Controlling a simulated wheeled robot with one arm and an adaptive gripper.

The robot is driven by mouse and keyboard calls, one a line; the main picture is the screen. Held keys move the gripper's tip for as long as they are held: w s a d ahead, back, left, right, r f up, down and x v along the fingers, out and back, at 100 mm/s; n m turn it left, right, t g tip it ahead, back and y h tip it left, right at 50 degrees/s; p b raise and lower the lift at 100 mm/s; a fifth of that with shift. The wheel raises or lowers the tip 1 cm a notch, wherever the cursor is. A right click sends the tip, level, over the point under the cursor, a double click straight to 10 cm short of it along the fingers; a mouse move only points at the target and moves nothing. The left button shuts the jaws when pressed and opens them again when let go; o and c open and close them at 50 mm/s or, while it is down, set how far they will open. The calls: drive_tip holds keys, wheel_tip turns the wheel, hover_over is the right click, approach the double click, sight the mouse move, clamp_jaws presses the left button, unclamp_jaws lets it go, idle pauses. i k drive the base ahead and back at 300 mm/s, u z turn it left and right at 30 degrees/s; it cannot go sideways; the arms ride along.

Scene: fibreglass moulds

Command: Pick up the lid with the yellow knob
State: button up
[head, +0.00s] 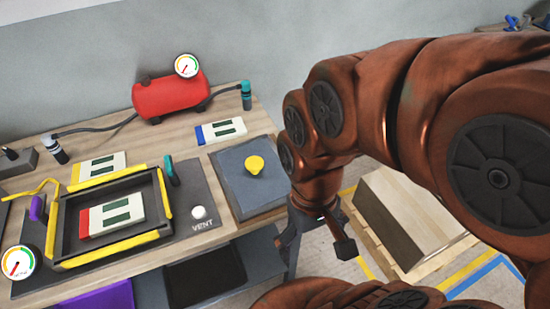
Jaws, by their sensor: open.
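The lid (232,182) is a flat dark grey plate with a yellow knob (254,165) standing up near its middle. It lies at the right end of the wooden workbench (115,129). My gripper (317,250) hangs from the arm, to the right of and lower in the picture than the lid. Its two fingers are spread apart with nothing between them. It is clear of the lid and the knob. My arm hides part of the space to the right of the lid.
Left of the lid is a dark frame (157,200) with yellow edging, holding a red-ended card (111,214). A white VENT knob (199,212) and teal-topped tool (171,170) are near. Behind stands a red compressor (172,96). A block (408,218) on a pallet sits right.

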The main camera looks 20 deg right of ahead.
sight(251, 174)
drive_tip(key=u, duration=0.55)
drive_tip(key=k, duration=1.3)
drive_tip(key=u, duration=0.25)
drive_tip(key=i, duration=0.85)
drive_tip(key=z, duration=0.05)
